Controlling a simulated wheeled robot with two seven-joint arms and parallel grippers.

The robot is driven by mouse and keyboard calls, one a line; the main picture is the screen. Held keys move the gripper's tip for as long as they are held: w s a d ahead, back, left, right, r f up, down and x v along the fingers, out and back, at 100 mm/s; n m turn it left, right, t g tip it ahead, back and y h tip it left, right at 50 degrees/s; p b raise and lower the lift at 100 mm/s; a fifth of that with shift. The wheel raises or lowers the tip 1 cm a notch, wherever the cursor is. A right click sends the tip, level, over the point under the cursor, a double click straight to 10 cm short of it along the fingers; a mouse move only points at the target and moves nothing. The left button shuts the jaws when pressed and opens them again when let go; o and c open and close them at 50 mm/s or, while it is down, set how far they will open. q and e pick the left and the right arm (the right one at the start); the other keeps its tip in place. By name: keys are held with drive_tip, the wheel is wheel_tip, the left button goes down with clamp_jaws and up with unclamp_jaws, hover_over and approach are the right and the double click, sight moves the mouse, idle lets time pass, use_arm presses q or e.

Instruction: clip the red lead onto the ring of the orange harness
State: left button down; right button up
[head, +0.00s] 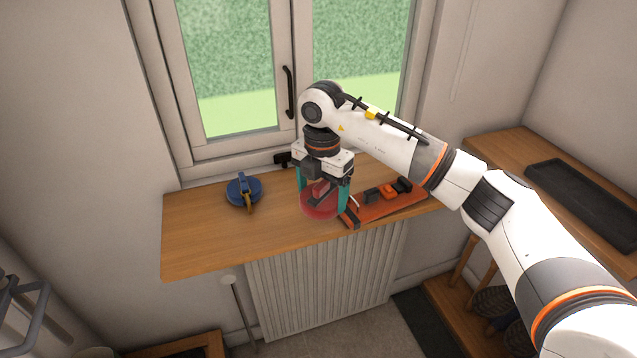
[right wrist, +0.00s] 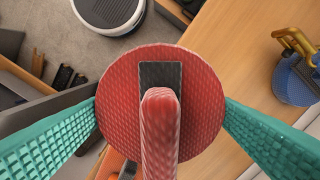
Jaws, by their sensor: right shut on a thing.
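The red lead is a round red case (head: 318,206) with a red grip on top. It is at the middle of the wooden shelf, near its front edge; I cannot tell if it touches the wood. My right gripper (head: 322,194) points down with its teal fingers on either side of the case, shut on it. In the right wrist view the red lead (right wrist: 206,110) fills the space between the fingers; its clip is hidden. The orange harness (head: 375,211) lies just right of it, with dark and orange buckles. I cannot make out its ring clearly. My left gripper is not in view.
A blue lead (head: 243,191) with a gold clip lies left on the wooden shelf (head: 200,240). A small black object (head: 282,159) is at the back by the window. A radiator (head: 325,285) stands below. Another bench with a black tray (head: 585,200) is at right. The shelf's left end is clear.

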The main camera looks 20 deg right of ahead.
drive_tip(key=m, duration=0.2)
drive_tip(key=w+m, duration=0.1)
drive_tip(key=shift+w+a+r+m, duration=0.1)
drive_tip(key=shift+r+m, duration=0.2)
drive_tip(key=shift+m, duration=0.1)
drive_tip(key=shift+w+m, duration=0.2)
drive_tip(key=shift+m, duration=0.6)
drive_tip(key=shift+f+b, duration=1.65)
drive_tip(key=shift+f, duration=0.6)
drive_tip(key=shift+f+b, duration=0.5)
drive_tip(key=shift+f, duration=0.45)
drive_tip(key=shift+f, duration=0.2)
drive_tip(key=shift+f+b, duration=0.5)
drive_tip(key=shift+f, duration=0.5)
drive_tip(key=o, duration=1)
